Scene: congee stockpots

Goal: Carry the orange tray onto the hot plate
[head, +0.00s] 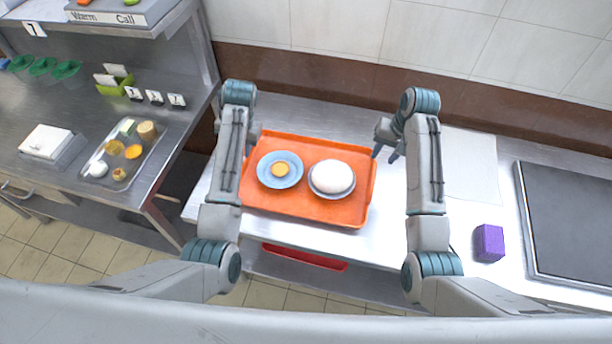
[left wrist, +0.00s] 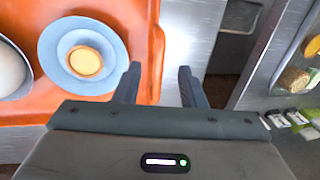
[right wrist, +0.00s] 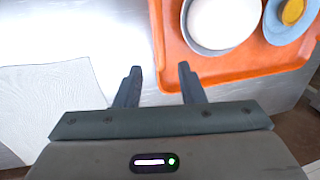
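The orange tray (head: 302,205) lies on the steel counter in the head view. It carries a blue plate (head: 265,175) with a small yellow item and a bowl (head: 332,191) heaped with white food. The dark flat hot plate (head: 575,215) is at the far right, with nothing on it. My left gripper (left wrist: 159,72) is open at the tray's left edge; the rim shows between its fingers in the left wrist view, and my arm mostly hides it in the head view. My right gripper (head: 384,152) is open and empty by the tray's right edge. I cannot tell whether either touches the tray.
A purple block (head: 488,243) stands on the counter between tray and hot plate, near the front. A pale flat sheet (head: 472,168) lies behind it. A red object (head: 305,258) shows below the counter. A side counter at left holds a metal tray (head: 105,178) of small foods.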

